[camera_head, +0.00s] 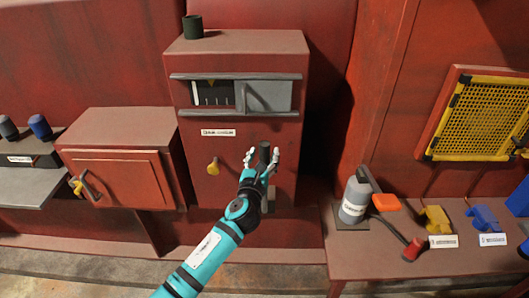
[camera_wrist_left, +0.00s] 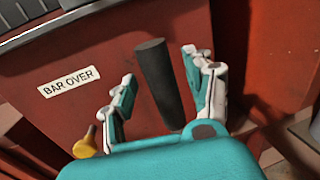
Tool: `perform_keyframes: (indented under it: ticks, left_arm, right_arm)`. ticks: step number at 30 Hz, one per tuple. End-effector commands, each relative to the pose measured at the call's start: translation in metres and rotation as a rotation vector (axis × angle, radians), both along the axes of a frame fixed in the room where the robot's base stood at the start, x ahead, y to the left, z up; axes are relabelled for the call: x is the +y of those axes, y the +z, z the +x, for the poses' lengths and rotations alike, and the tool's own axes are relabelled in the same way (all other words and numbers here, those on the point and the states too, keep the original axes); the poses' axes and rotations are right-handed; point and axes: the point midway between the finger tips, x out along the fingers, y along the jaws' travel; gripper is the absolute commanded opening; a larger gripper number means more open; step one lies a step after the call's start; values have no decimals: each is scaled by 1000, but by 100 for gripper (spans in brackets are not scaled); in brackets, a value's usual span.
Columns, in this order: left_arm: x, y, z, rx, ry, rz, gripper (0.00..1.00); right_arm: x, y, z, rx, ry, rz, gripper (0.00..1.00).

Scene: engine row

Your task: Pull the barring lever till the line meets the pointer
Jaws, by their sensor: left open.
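The barring lever has a dark cylindrical grip (camera_wrist_left: 158,82) that stands upright and leans slightly in the left wrist view; it also shows in the head view (camera_head: 264,152). My left gripper (camera_head: 262,162) is open, with one finger on each side of the grip and gaps visible between them; it also shows in the left wrist view (camera_wrist_left: 158,88). A window (camera_head: 213,93) in the red cabinet shows a dark scale with white lines and a small yellow pointer (camera_head: 211,82) at its top. A sliding grey cover (camera_head: 264,96) fills the window's right part. My right gripper is not in view.
A yellow knob (camera_head: 213,167) is on the cabinet front, left of the lever. A yellow mesh guard (camera_head: 480,118) is behind.

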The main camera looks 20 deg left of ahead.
Motion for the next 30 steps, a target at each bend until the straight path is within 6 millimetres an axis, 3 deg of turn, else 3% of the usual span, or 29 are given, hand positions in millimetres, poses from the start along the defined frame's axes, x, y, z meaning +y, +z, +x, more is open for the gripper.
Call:
perform_keyframes:
  ticks: [5,14,26,30]
  left_arm:
    - [0,0,14,0,-1,-1,53]
    - [1,0,15,1,-1,0,53]
    - [1,0,15,0,-1,0,1]
    - [1,0,15,1,-1,0,0]
  right_arm:
    - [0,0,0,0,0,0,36]
    - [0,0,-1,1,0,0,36]
    - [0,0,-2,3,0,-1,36]
    - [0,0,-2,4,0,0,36]
